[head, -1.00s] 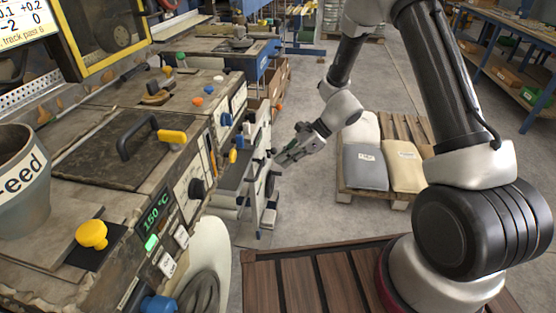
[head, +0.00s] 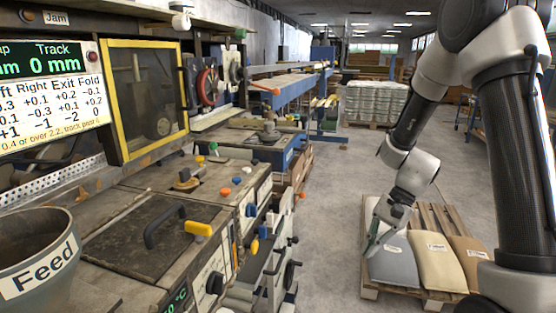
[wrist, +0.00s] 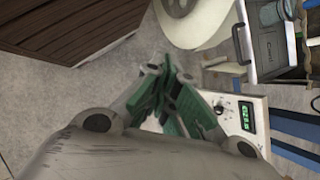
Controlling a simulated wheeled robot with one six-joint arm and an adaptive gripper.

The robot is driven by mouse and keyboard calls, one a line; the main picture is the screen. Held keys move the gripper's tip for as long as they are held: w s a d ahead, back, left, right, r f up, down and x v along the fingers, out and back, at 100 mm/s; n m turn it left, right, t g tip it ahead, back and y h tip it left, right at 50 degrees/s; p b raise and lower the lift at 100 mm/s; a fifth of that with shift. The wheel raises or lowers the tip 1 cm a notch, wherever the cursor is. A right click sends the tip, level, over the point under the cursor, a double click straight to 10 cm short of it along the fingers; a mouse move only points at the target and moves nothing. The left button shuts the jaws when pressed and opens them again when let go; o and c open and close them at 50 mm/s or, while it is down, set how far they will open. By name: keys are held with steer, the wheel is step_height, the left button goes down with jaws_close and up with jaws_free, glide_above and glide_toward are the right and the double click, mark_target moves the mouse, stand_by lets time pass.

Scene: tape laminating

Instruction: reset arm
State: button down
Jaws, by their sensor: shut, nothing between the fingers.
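My gripper (head: 372,250) hangs in front of the grey sack at the right of the head view, with its fingers pointing down and to the left. It is shut and empty, and it touches nothing that I can make out. In the wrist view my gripper (wrist: 168,68) shows its green-padded fingers drawn together above the grey floor. My arm is bent, with the elbow high and the forearm coming down to the wrist.
The laminating machine fills the left, with its feed pot (head: 38,265), black-handled cover (head: 150,245), yellow-framed window (head: 145,95) and display (head: 45,90). Sacks (head: 433,262) lie on a wooden pallet (head: 370,291) at the right. The concrete aisle (head: 335,185) between is clear.

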steer(key=s+d+r+n+t+h, duration=0.3)
steer(key=s+r, duration=0.4)
steer(key=r, duration=0.4)
steer(key=s+d+r+n+t+h, duration=0.3)
steer(key=s+d+r+n, duration=0.3)
steer(key=r, duration=0.5)
steer(key=shift+s+d+t, duration=0.6)
steer(key=shift+s+d, duration=0.65)
